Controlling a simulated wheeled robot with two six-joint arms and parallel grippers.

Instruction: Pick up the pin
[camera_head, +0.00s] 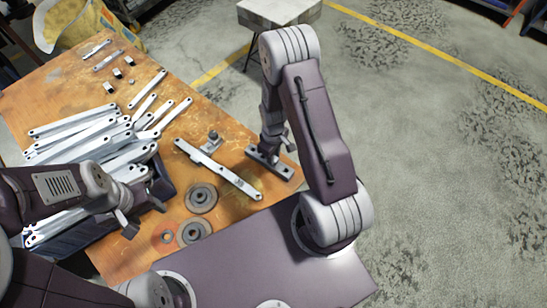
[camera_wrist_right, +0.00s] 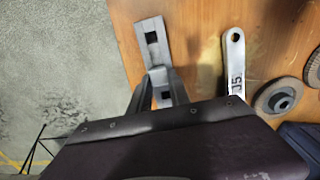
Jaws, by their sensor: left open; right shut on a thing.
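My right gripper (camera_head: 268,150) points down at a dark grey plate with square holes (camera_head: 284,170) near the table's right edge. In the right wrist view its fingers (camera_wrist_right: 160,84) are closed around a small grey piece, which I take to be the pin (camera_wrist_right: 158,73), over the plate (camera_wrist_right: 152,38). The fingers hide most of it, and I cannot tell whether it touches the plate. My left gripper (camera_head: 128,217) is open and empty above the table's near left, beside the pile of brackets.
A long galvanized bracket (camera_head: 230,178) lies left of the plate, with a small grey fitting (camera_head: 212,141) behind it. Two dark discs (camera_head: 201,198) lie nearer me. A pile of brackets (camera_head: 80,135) fills the left. The wooden table (camera_head: 225,125) is bare behind the fitting.

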